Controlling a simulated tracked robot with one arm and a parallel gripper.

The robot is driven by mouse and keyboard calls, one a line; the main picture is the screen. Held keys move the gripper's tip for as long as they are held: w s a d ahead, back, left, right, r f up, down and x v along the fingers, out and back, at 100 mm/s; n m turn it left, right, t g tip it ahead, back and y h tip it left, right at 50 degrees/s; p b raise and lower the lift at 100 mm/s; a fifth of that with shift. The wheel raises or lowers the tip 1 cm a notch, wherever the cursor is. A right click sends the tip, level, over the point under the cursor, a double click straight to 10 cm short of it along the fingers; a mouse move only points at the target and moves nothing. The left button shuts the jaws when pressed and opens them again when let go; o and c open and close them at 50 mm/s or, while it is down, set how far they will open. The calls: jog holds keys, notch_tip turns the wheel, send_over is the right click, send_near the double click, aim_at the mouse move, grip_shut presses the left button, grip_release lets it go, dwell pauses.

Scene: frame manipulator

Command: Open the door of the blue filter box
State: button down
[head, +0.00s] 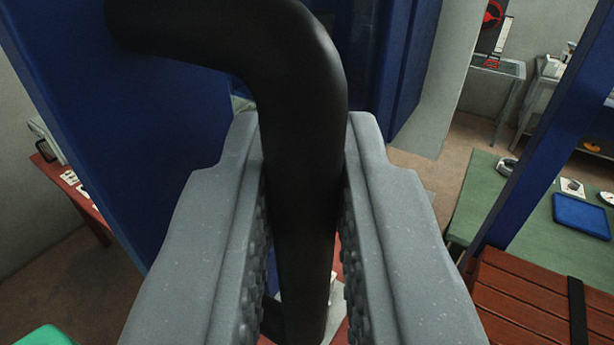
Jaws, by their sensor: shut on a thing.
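The blue filter box fills the upper left and centre. A broad blue panel (130,130), which looks like its door, carries a thick black bent handle (215,40). The handle leaves the panel at the upper left, bends, and runs down between my fingers. My gripper (306,150) has two grey fingers with ribbed inner pads, closed around the handle's long straight part. More blue box surface (395,70) shows right of the handle. The handle and fingers hide much of the middle, so I cannot tell how far the door stands open.
A blue post (560,130) slants across the right side. Behind it is a green table (480,185) with a blue tray (581,216) and small items. A brown slatted surface (520,300) is at lower right. A red table (75,195) stands at left. Brown floor shows between.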

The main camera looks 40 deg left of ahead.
jog(key=shift+w+d+r, duration=0.1)
jog(key=shift+w+d, duration=0.1)
jog(key=shift+d, duration=0.1)
dwell(0.4)
jog(key=c, duration=1.5)
grip_release()
jog(key=shift+w+a, duration=0.1)
jog(key=shift+r, duration=0.1)
